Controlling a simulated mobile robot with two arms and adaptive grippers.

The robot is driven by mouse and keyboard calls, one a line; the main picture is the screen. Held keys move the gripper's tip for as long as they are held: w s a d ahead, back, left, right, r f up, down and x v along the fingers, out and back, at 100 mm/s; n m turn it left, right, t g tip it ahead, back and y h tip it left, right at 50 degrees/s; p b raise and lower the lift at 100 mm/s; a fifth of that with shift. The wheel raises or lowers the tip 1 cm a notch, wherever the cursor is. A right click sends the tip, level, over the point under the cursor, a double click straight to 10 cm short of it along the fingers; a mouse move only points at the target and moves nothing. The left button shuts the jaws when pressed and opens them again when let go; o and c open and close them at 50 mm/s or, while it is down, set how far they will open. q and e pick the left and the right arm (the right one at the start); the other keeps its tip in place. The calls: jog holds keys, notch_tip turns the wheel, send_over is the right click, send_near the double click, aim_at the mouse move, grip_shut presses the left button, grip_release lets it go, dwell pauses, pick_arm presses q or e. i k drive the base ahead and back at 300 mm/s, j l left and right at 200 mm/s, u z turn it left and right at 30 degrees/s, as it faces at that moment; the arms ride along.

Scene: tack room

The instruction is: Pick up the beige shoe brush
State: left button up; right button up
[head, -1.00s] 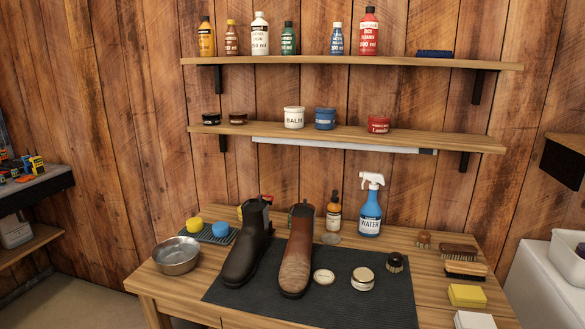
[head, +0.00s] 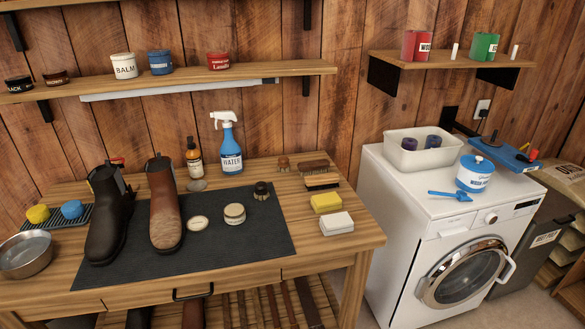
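Two long shoe brushes lie at the right rear of the wooden workbench (head: 350,225) in the head view. The nearer one, a beige shoe brush (head: 322,182), has a light wooden body with a dark layer below it. Just behind it is a dark brown brush (head: 313,166). A small round brush (head: 283,164) stands left of the brown one. A dark round brush (head: 262,190) stands on the mat. Neither of my grippers is in view.
A yellow sponge (head: 326,203) and a white block (head: 337,223) lie in front of the beige brush. Boots (head: 165,210), tins and a spray bottle (head: 229,150) stand to the left. A washing machine (head: 400,235) stands right of the bench.

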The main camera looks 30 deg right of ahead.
aim_at(332, 180)
jog(key=i+l+u, duration=0.1)
jog(key=l+u, duration=0.15)
jog(key=l, duration=0.85)
jog(key=l+u, duration=0.25)
jog(key=l, duration=0.8)
